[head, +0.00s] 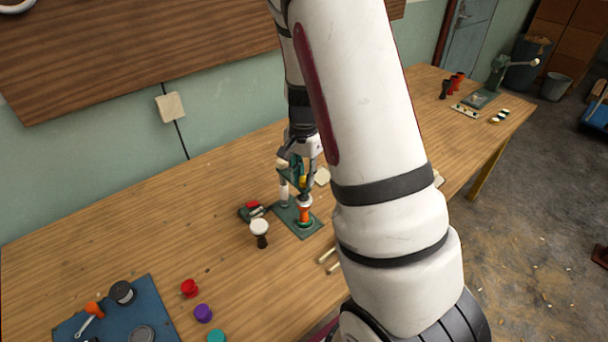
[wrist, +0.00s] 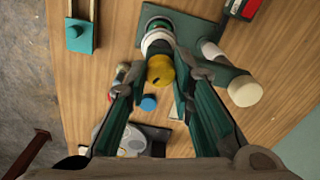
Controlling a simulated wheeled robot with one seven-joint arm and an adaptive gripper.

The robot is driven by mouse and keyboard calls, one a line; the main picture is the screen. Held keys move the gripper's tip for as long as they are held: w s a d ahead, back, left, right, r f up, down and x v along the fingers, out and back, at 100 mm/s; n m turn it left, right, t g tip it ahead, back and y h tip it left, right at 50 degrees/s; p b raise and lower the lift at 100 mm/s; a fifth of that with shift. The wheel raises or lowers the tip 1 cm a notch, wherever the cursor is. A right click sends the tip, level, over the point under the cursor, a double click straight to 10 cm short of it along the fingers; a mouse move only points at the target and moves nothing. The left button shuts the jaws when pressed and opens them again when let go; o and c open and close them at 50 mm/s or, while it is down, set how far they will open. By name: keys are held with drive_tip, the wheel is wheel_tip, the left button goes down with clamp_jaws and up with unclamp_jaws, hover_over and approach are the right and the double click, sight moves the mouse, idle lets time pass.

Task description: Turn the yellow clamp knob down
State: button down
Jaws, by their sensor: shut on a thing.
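The yellow clamp knob (wrist: 160,71) sits between my fingers in the wrist view, and a bit of yellow shows below my gripper in the head view (head: 303,181). My gripper (head: 301,172) points down over the green clamp stand, shut on the knob. The stand's green base plate (head: 311,228) lies on the bench. An orange, green and white piece (head: 304,214) stands upright on it under the knob. In the wrist view a white ring (wrist: 155,43) shows just beyond the knob. The finger contact is partly hidden.
A small dark goblet drum with a white top (head: 260,230) and a red-and-dark block (head: 252,210) stand close left of the stand. Pale sticks (head: 328,260) lie in front. Red (head: 189,288) and purple (head: 203,313) pieces and a blue mat (head: 155,295) are front left.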

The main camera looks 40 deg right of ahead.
sight(303, 178)
drive_tip(key=c, duration=1.4)
unclamp_jaws()
drive_tip(key=shift+o, duration=0.2)
drive_tip(key=shift+r, duration=0.1)
wheel_tip(303, 178, up, 12)
